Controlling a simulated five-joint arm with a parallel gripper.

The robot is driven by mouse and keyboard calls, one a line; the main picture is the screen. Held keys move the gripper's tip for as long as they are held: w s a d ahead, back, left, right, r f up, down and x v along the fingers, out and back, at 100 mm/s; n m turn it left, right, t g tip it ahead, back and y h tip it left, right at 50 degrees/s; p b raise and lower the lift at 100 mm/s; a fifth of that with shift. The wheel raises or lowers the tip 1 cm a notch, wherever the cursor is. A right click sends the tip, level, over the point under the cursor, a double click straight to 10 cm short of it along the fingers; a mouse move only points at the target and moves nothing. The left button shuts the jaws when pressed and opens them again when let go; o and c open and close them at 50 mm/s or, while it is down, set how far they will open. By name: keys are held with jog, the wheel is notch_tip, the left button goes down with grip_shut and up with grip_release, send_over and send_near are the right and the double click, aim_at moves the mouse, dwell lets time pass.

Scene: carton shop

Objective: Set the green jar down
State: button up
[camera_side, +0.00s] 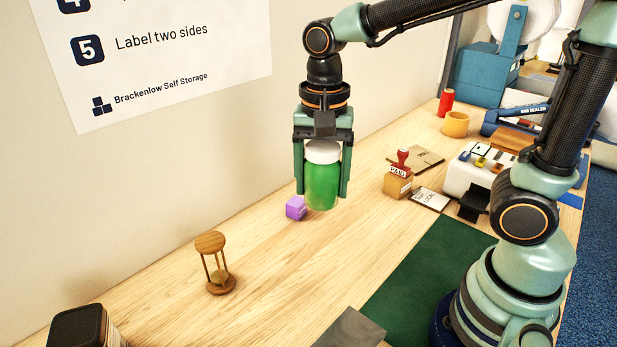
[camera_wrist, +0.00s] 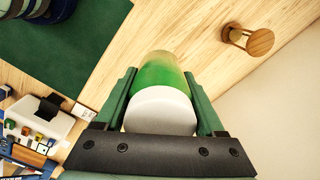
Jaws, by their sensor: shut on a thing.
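The green jar (camera_side: 321,185) has a white lid and hangs upright between the fingers of my gripper (camera_side: 322,180). My gripper is shut on it, one finger on each side. In the side view the jar appears to be above the wooden table (camera_side: 270,260), though the exact gap under it is hard to tell. The wrist view shows the jar (camera_wrist: 162,85) with its white lid nearest the camera, between the two fingers (camera_wrist: 162,105). The jar's base is hidden there.
A wooden hourglass (camera_side: 215,263) stands further left, and a dark-lidded container (camera_side: 78,328) is at the lower left. A red-handled stamp on a block (camera_side: 398,178) is to the right. Bare wood lies in front of the jar, beside the green mat (camera_side: 430,270).

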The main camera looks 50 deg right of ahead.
jog(key=shift+s+a+f, duration=0.2)
jog(key=shift+a+f, duration=0.05)
jog(key=shift+f, duration=0.1)
notch_tip(320, 180, down, 19)
jog(key=shift+f, duration=0.2)
jog(key=shift+f, duration=0.15)
jog(key=o, duration=1.5)
jog(key=shift+o, duration=0.2)
jog(key=d+r+n+t, duration=0.2)
jog(key=r+n, duration=0.1)
jog(key=r, duration=0.5)
jog(key=s+d+r+n+t, duration=0.1)
jog(key=d+r+n, duration=0.2)
jog(key=r, duration=0.5)
jog(key=d+r+n+t, duration=0.2)
jog(key=r+n, duration=0.3)
jog(key=r, duration=0.3)
jog(key=shift+s+d+t, duration=0.25)
jog(key=shift+d+t, duration=0.05)
jog(key=shift+d, duration=0.2)
